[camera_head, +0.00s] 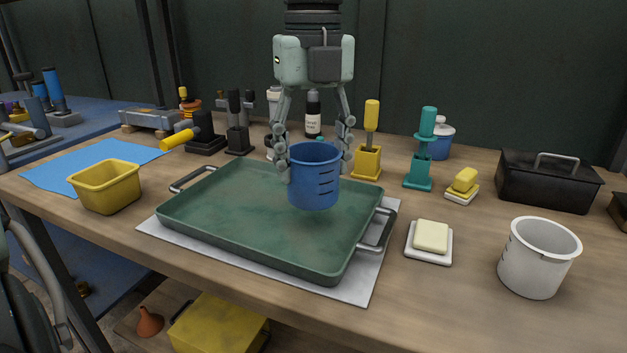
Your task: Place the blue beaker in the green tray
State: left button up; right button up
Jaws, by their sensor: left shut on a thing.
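The blue beaker (314,180) is upright in the head view, with dark measuring marks on its front. My left gripper (313,163) comes down from above with its fingers on both sides of the beaker and is shut on it. The beaker is over the right part of the green tray (220,218). I cannot tell for sure whether its base touches the tray floor or hangs a little above it. The tray has a metal handle at each end and lies on a pale mat (365,283). My right gripper does not show.
A yellow bin (106,187) stands left of the tray. A soap dish with a yellow bar (431,237) and a white beaker (537,258) are at the right. A black toolbox (548,182) stands behind them. Several tools and bottles line the table's back.

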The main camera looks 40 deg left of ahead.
aim_at(315, 186)
pick_arm(q)
jog(key=shift+w+f, duration=0.15)
notch_tip(315, 186, down, 3)
jog(key=shift+f, duration=0.4)
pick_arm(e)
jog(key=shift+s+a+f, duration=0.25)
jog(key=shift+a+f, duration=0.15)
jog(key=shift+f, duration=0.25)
pick_arm(q)
jog(key=shift+f, duration=0.1)
jog(key=shift+f, duration=0.1)
jog(key=o, duration=1)
jog(key=shift+o, duration=0.2)
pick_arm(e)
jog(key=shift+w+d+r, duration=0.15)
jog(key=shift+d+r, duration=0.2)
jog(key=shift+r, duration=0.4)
